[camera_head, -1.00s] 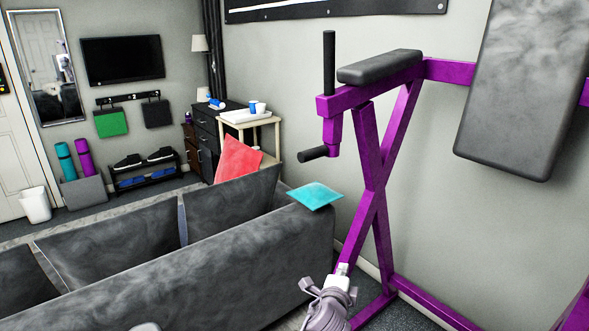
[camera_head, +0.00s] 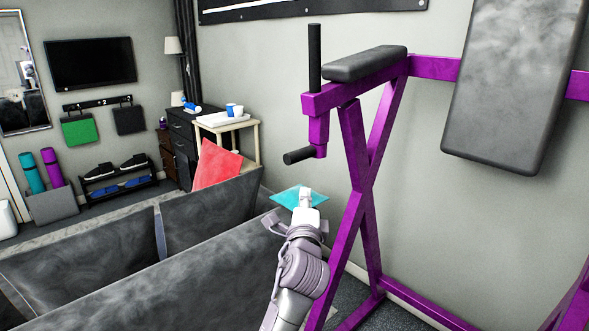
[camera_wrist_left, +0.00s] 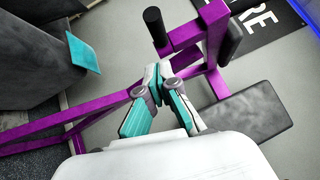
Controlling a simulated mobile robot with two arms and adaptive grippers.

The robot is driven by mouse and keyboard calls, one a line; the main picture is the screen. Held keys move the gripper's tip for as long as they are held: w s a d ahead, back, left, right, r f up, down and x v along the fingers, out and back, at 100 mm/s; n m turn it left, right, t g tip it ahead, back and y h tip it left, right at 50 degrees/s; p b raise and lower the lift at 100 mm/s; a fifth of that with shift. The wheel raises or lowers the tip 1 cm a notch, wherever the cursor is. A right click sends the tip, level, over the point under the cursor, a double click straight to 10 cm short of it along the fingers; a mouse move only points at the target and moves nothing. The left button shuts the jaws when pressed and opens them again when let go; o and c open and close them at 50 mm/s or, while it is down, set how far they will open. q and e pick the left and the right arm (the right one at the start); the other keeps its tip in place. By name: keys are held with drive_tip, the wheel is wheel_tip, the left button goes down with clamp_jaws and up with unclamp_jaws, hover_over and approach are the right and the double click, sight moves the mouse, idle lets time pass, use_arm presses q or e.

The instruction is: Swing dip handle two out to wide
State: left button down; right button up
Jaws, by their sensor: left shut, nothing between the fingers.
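The purple dip station (camera_head: 366,175) stands against the wall in the head view. A short black dip handle (camera_head: 299,156) juts left from a purple bracket (camera_head: 319,130) under the arm rest. A black upright grip (camera_head: 314,60) rises above that bracket. My left gripper (camera_head: 306,192) is below the dip handle, apart from it, in front of the cyan cushion. In the left wrist view its fingers (camera_wrist_left: 161,70) are closed together and empty. A black handle (camera_wrist_left: 155,27) shows beyond them; I cannot tell which one. My right gripper is out of view.
A grey sofa (camera_head: 130,285) fills the lower left. The cyan cushion (camera_head: 284,198) lies on its near corner, with a red cushion (camera_head: 218,165) farther back. A padded arm rest (camera_head: 365,63) and backrest (camera_head: 515,85) are on the station. Open air lies left of the dip handle.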

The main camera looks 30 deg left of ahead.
use_arm(q)
drive_tip(key=p, duration=0.1)
approach(295, 161)
drive_tip(key=w+d, duration=0.1)
drive_tip(key=w, duration=0.4)
drive_tip(key=shift+w+a+r+p, duration=0.15)
drive_tip(key=shift+a+p, duration=0.1)
drive_tip(key=shift+a, duration=0.3)
drive_tip(key=shift+w+a+r+p, duration=0.1)
drive_tip(key=shift+a+r+p, duration=0.1)
drive_tip(key=shift+a, duration=0.9)
drive_tip(key=shift+w, duration=0.1)
